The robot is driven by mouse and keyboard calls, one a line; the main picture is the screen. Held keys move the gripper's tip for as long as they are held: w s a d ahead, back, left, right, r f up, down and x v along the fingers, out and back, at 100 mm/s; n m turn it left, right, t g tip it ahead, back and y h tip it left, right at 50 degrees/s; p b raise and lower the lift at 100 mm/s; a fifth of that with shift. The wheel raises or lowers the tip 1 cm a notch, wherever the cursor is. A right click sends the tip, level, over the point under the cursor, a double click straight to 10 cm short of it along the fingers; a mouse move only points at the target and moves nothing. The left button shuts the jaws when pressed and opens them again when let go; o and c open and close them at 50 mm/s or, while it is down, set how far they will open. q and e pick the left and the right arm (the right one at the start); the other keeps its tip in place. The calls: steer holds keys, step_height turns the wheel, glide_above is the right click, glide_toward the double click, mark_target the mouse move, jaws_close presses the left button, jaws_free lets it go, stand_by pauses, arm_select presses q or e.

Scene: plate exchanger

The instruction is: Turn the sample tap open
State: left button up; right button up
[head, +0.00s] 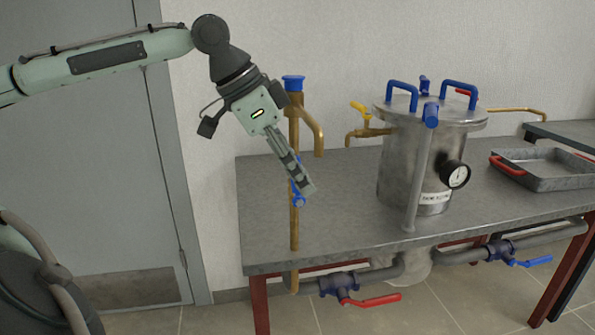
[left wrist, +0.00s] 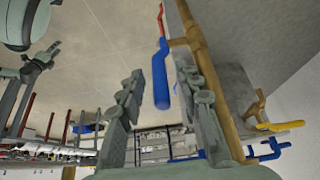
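A brass standpipe (head: 294,150) with a blue cap rises at the table's left end. A tap with a blue lever (head: 299,200) sits on it. My left gripper (head: 308,193) points down at this lever, just in front of the pipe. In the left wrist view its two fingers (left wrist: 163,100) stand apart, with the blue lever (left wrist: 160,74) showing between them, contact not visible. The brass pipe (left wrist: 201,65) passes beside the right finger. Another brass tap with a yellow handle (head: 360,110) is on the steel vessel. No label shows which is the sample tap.
The steel vessel (head: 405,165) with blue clamps and a gauge (head: 456,175) stands right of the pipe. A grey tray (head: 550,170) lies at the right. Red-lever (head: 370,300) and blue-lever (head: 532,262) valves hang below the table (head: 335,230). The tabletop's front left is clear.

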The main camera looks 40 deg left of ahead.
arm_select(q)
steer(key=shift+r, duration=0.1)
steer(key=v, duration=1.2)
steer(key=shift+c, duration=0.3)
